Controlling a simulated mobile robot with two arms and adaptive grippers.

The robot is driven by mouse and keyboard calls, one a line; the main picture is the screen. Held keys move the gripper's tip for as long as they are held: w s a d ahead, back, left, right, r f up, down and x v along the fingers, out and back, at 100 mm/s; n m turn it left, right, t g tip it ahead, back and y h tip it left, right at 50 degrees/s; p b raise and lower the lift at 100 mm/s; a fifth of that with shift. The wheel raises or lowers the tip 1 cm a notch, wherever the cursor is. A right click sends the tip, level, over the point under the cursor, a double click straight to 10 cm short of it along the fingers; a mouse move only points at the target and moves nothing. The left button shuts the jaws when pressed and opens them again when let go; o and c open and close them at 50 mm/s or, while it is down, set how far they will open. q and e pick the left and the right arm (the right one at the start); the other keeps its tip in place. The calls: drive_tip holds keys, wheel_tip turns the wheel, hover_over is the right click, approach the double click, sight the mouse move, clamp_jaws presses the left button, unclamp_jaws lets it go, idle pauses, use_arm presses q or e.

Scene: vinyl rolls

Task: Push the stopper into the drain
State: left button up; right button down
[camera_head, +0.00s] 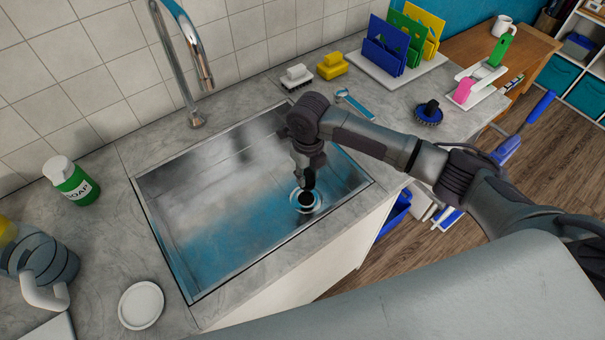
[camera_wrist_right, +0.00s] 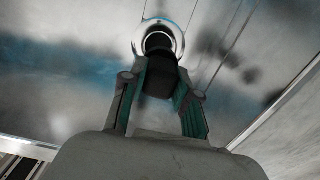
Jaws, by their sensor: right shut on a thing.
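The steel sink (camera_head: 190,215) is set in the grey counter, with its drain (camera_head: 316,205), a bright round ring, near the right end. My right gripper (camera_head: 306,182) reaches down into the sink, shut on a black stopper (camera_head: 306,198). In the right wrist view the stopper (camera_wrist_right: 160,72) sits between the green-padded fingers of the gripper (camera_wrist_right: 160,88), its far end over the drain ring (camera_wrist_right: 176,26). I cannot tell whether it is inside the hole or just above it. My left gripper is not in view.
A curved faucet (camera_head: 190,70) rises behind the sink. A green soap bottle (camera_head: 72,182), a white lid (camera_head: 141,305) and a jug (camera_head: 35,260) are at the left. Sponges (camera_head: 332,66), a blue round brush (camera_head: 429,113) and a rack (camera_head: 390,70) stand behind and right.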

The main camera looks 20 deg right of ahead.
sight(307, 188)
drive_tip(key=shift+s+a+r, duration=0.1)
drive_tip(key=shift+s+a, duration=0.05)
drive_tip(key=shift+a, duration=0.05)
drive_tip(key=shift+d+p, duration=0.1)
drive_tip(key=shift+p, duration=0.2)
drive_tip(key=shift+f+b, duration=0.6)
drive_tip(key=shift+f, duration=0.5)
drive_tip(key=shift+f+b, duration=1.15)
drive_tip(key=shift+f, duration=0.85)
use_arm(q)
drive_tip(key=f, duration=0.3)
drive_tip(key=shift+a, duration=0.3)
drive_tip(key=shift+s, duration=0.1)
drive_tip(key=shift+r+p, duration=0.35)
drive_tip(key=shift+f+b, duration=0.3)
drive_tip(key=shift+b, duration=0.05)
use_arm(e)
drive_tip(key=shift+f, duration=0.7)
